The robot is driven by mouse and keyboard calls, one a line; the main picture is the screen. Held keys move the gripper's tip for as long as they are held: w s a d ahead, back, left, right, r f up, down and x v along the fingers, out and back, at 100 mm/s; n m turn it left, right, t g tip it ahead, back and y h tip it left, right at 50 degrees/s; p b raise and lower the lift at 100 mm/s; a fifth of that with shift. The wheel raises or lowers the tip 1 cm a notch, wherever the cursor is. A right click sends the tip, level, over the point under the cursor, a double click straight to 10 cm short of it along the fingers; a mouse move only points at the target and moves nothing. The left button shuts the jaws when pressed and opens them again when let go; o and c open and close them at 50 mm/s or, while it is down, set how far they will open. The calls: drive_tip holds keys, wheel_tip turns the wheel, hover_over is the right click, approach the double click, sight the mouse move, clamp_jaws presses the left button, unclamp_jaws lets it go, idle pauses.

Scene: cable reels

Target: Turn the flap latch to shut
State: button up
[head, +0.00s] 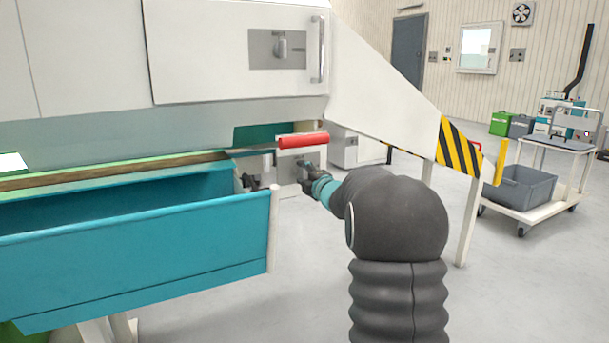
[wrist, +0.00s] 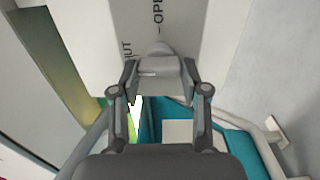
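My gripper (wrist: 160,72) has one finger on each side of the handle. Both fingertips appear to touch it, so it looks shut on the latch. In the head view my gripper (head: 305,165) is small, below a red bar, and its grip on the latch is too small to make out.
A blue trough (head: 140,235) stands left of my arm, its end post close to the gripper. A red bar (head: 303,140) is just above. A white machine housing (head: 235,50) overhangs, with a striped guard (head: 458,145) at right. A cart (head: 530,195) stands farther right; floor between is clear.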

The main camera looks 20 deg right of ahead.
drive_tip(key=o, duration=0.4)
drive_tip(key=s, duration=1.2)
drive_tip(key=shift+d, duration=0.2)
